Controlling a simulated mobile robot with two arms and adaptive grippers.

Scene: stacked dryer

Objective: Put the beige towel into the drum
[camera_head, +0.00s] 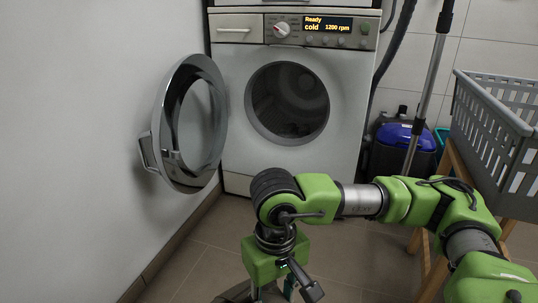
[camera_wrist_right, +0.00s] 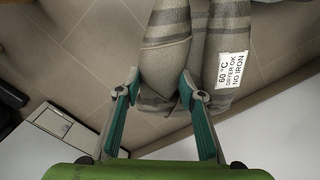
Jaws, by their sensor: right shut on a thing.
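The beige towel (camera_wrist_right: 165,50), greyish with darker stripes, hangs in folds between the fingers of my right gripper (camera_wrist_right: 160,76) in the right wrist view. A white care label (camera_wrist_right: 232,70) shows on it. The gripper is shut on the towel. In the head view the right gripper (camera_head: 273,290) points down at the bottom edge, in front of the washing machine and below its door opening; the towel is mostly hidden there. The drum (camera_head: 288,102) shows through the round opening, its inside dark. The round door (camera_head: 188,122) stands wide open to the left. My left gripper is not in view.
The machine's panel (camera_head: 328,24) reads "Ready, cold, 1200 rpm". A grey laundry basket (camera_head: 494,122) stands on a wooden stand (camera_head: 455,180) at the right. A blue and black vacuum cleaner (camera_head: 405,137) stands beside the machine. A white wall closes the left side; the floor in front is clear.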

